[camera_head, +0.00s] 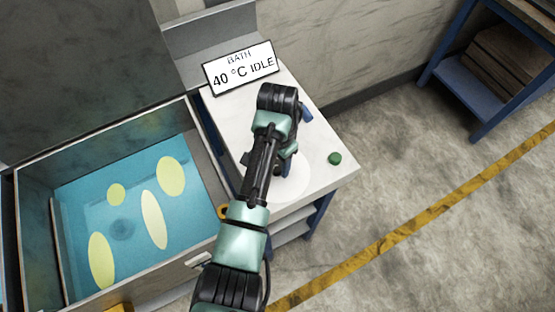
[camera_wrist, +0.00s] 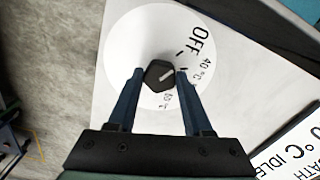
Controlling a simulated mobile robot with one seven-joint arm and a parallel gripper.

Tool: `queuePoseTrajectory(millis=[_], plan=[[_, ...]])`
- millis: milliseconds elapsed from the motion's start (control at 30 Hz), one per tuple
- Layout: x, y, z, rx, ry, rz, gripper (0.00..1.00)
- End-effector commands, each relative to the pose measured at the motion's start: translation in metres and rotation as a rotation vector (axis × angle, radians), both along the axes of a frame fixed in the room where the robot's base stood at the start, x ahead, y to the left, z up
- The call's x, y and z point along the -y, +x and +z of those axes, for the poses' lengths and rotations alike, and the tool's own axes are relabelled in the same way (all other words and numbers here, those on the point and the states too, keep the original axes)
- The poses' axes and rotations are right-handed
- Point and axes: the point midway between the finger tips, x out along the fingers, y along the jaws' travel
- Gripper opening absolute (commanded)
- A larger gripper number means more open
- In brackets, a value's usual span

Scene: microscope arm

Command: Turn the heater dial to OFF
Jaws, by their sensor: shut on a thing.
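The heater dial (camera_wrist: 154,70) is a small black faceted knob with a short white pointer line. It sits on a round white dial plate (camera_wrist: 135,40) marked OFF, 40 °C and a further mark partly hidden by a finger. My gripper (camera_wrist: 160,76) is shut on the dial, one blue finger on each side. In the head view the dial plate (camera_head: 293,187) shows beside my arm, while the knob and fingertips are hidden behind the arm.
The display sign (camera_head: 240,69) reads BATH 40 °C IDLE. A water bath (camera_head: 125,215) with yellow ovals lies left of the white bench top (camera_head: 325,176). A green button (camera_head: 334,158) is at the bench's right side. A blue shelf (camera_head: 465,85) stands far right.

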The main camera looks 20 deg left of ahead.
Motion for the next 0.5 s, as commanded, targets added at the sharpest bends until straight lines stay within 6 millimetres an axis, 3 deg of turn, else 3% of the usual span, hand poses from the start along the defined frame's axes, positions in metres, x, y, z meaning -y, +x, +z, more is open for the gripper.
queuePoseTrajectory(millis=[133, 167, 300, 500], plan=[[-0.0001, 0.0003, 0.0004, 0.002, -0.001, 0.003, 0.00], [-0.0001, 0.0003, 0.0004, 0.002, -0.001, 0.003, 0.54], [-0.0002, 0.0003, 0.0004, 0.002, -0.001, 0.002, 0.79], [-0.0001, 0.0003, 0.0003, 0.001, 0.000, 0.001, 0.81]])
